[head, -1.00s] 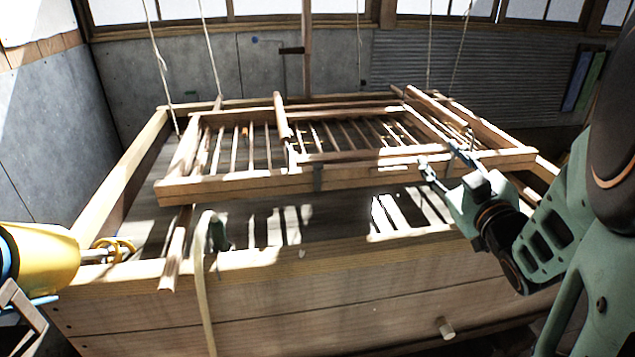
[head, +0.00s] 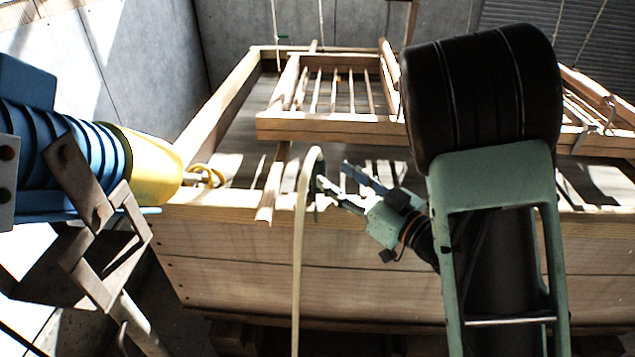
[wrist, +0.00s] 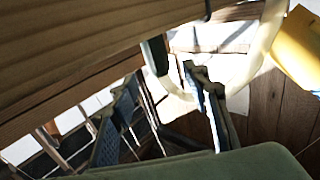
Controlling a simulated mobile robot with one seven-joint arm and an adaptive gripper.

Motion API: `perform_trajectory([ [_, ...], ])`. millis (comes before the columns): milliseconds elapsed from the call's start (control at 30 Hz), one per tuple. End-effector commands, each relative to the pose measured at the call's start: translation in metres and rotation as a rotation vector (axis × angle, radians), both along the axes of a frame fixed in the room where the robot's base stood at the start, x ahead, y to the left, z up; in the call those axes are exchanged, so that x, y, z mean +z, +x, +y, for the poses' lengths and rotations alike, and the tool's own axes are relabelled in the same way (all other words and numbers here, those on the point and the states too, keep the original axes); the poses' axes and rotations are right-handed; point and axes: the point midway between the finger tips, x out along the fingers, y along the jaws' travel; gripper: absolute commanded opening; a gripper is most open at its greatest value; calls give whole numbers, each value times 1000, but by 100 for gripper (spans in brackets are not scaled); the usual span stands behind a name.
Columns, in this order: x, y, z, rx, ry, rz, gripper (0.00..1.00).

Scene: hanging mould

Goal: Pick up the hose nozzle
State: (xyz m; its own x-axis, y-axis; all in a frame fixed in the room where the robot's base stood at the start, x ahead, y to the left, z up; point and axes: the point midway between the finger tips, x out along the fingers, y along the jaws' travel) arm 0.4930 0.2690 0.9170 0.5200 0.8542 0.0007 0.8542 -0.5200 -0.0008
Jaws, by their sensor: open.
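A cream hose (head: 299,240) arches over the front edge of the wooden vat. The dark green hose nozzle (head: 319,170) is at its end, just inside the edge, and is partly hidden by a fingertip in the head view. My gripper (head: 335,174) is open and close beside the nozzle, on its right. In the wrist view the dark nozzle (wrist: 155,55) shows just beyond the gap between my open fingers (wrist: 160,73), with the cream hose (wrist: 267,40) to the right. I cannot tell whether a finger touches it.
The wooden vat (head: 300,270) spans the front. A slatted wooden frame (head: 330,125) hangs on ropes above it. A yellow and blue object (head: 150,165) with metal linkage stands at the left. A wooden stick (head: 272,190) lies across the vat's edge, left of the hose.

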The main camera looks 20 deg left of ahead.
Motion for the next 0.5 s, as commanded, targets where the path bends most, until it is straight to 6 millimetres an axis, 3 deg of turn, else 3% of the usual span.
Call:
perform_trajectory([
  [500,-1,27,44,2,-2,-2,43],
])
